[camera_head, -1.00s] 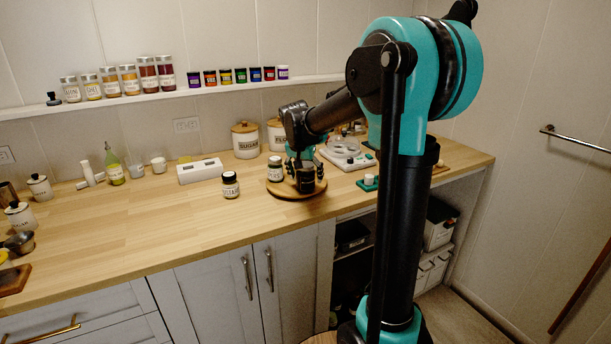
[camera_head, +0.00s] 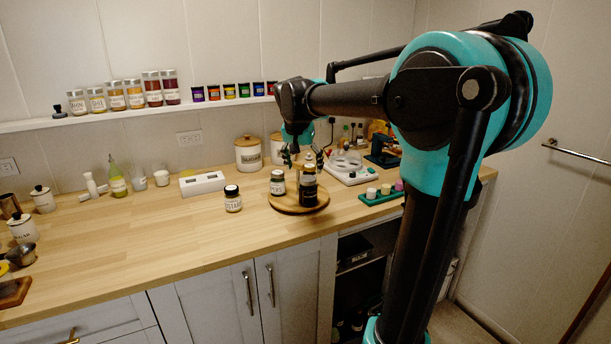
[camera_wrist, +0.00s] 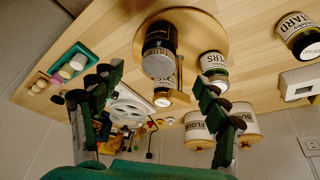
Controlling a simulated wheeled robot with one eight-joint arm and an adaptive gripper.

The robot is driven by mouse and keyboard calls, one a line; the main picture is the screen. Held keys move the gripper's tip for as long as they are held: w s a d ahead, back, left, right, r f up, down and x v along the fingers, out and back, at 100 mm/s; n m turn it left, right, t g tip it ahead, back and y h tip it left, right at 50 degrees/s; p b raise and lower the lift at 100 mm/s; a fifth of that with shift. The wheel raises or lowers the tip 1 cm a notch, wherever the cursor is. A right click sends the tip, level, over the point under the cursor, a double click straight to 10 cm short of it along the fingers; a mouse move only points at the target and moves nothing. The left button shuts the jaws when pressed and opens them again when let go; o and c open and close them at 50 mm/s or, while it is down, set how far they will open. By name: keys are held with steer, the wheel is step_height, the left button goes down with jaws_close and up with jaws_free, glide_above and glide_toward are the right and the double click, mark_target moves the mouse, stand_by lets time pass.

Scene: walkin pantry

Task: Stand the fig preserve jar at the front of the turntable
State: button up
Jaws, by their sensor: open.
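The dark jar (camera_head: 309,194), which I take as the fig preserve jar, stands upright on the round wooden turntable (camera_head: 287,206), at its front right. A jar with a pale label (camera_head: 277,183) stands to the left on the turntable. Another small jar (camera_wrist: 163,97) is partly hidden behind the dark one.
A mustard jar (camera_head: 232,199) stands on the counter left of the turntable. Sugar and flour canisters (camera_head: 248,155) stand behind it. A green tray with small pots (camera_head: 380,194) and a white appliance (camera_head: 347,169) are to the right.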

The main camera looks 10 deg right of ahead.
steer(key=s+d+f+n+y, duration=0.1)
steer(key=s+d+f+n, duration=0.1)
steer(key=s+f, duration=1.1)
steer(key=s+d+f+n+y, duration=0.1)
steer(key=s+d+f+n, duration=0.2)
steer(key=s+f, duration=1)
steer(key=shift+s+d, duration=0.35)
steer(key=shift+d, duration=0.1)
